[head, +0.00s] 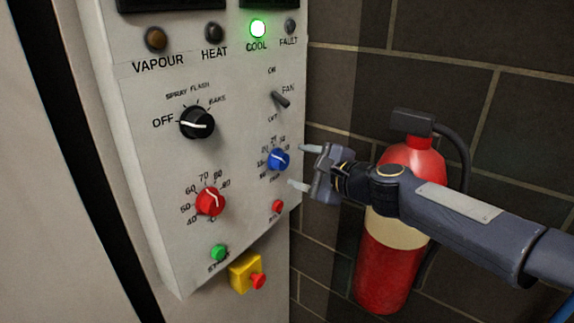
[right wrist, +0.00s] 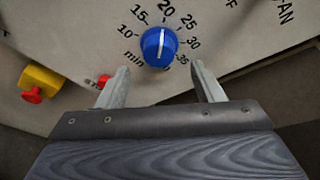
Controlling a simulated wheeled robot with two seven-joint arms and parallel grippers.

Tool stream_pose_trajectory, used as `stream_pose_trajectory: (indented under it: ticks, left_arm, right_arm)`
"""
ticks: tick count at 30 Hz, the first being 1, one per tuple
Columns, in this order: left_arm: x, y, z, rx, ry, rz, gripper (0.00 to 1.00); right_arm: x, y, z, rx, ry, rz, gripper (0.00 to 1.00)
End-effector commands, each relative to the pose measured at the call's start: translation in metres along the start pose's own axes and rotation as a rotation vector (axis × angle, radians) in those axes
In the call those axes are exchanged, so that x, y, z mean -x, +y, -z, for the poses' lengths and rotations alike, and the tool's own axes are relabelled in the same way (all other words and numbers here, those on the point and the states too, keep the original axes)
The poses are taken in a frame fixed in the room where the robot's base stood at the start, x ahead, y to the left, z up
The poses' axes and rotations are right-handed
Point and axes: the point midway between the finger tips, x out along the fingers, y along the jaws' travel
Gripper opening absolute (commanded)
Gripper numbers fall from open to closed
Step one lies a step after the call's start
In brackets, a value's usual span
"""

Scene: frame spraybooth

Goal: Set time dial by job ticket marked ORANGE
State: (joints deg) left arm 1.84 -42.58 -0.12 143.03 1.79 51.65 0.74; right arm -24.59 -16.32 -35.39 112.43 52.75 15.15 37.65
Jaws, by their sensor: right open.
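The time dial is a blue knob (head: 279,159) on the pale control panel (head: 150,185), with a scale marked "min". It also shows in the right wrist view (right wrist: 159,48), where its white pointer line points close to 20. My right gripper (head: 300,166) is open and empty just to the right of the blue knob. In the right wrist view its fingertips (right wrist: 160,67) sit either side of the knob's lower edge, apart from it as far as I can see. No job ticket shows in either view. My left gripper is not in view.
A red dial (head: 210,202), a black mode knob (head: 197,123), the fan switch (head: 281,99), a green button (head: 218,252), a red button (head: 278,206) and a yellow emergency-stop box (head: 245,273) surround the dial. The COOL lamp (head: 258,28) glows green. A fire extinguisher (head: 385,265) stands behind my right arm.

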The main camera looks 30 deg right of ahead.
Motion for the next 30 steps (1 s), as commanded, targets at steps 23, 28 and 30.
stream_pose_trajectory:
  ticks: [23,28,30]
  left_arm:
    - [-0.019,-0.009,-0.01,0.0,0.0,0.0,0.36]
    - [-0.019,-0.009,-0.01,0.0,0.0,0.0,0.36]
    - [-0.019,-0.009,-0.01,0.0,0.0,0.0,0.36]
  right_arm:
    - [-0.05,0.001,0.0,0.004,-0.001,-0.002,0.48]
    - [-0.05,0.001,0.0,0.004,-0.001,-0.002,0.26]
    - [-0.05,0.001,0.0,0.004,-0.001,-0.002,0.16]
